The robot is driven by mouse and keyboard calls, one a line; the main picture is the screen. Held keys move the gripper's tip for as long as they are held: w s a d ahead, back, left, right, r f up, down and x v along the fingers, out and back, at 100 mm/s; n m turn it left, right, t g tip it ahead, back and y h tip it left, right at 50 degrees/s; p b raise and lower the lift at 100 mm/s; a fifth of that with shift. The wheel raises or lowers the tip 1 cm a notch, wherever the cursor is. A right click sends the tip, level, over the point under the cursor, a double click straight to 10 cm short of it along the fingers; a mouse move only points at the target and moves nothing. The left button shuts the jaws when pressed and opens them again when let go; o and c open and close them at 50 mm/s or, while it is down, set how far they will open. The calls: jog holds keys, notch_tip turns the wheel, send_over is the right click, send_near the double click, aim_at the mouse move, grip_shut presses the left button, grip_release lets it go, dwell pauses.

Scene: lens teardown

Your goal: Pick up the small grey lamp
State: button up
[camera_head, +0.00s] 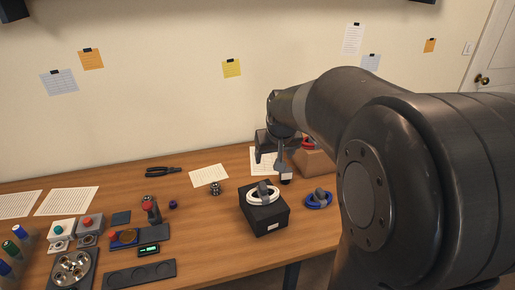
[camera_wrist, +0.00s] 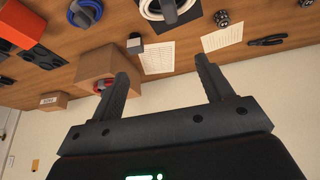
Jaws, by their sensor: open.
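A small dark grey block with a pale face (camera_wrist: 134,43), which looks like the small grey lamp, stands on the table beside a printed sheet in the wrist view. In the head view it (camera_head: 286,178) shows just below my gripper, between the black box and the cardboard box. My gripper (camera_wrist: 162,72) is open, with nothing between its fingers. In the head view my gripper (camera_head: 270,162) is over the back of the table, partly hidden by my arm. The block is beyond the fingertips in the wrist view, apart from them.
A cardboard box (camera_wrist: 88,68) holding a red ring stands close by the left finger. A black box (camera_head: 265,218) bears a white ring with a grey piece. A blue ring (camera_head: 319,201) lies to its right. Pliers (camera_head: 163,171) lie farther left; buttons and trays fill the left side.

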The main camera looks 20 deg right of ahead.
jog(key=w+d+f, duration=0.8)
jog(key=w+f, duration=0.2)
jog(key=w, duration=0.1)
jog(key=m, duration=0.1)
send_over(286, 172)
jog(key=s, duration=0.2)
notch_tip(286, 172, down, 5)
jog(key=shift+g, duration=0.3)
jog(key=x, duration=0.4)
jog(key=shift+w+f, duration=0.25)
jog(key=shift+w, duration=0.05)
jog(key=shift+x, duration=3)
jog(key=shift+d, duration=0.15)
jog(key=shift+c, duration=0.5)
jog(key=c, duration=1.1)
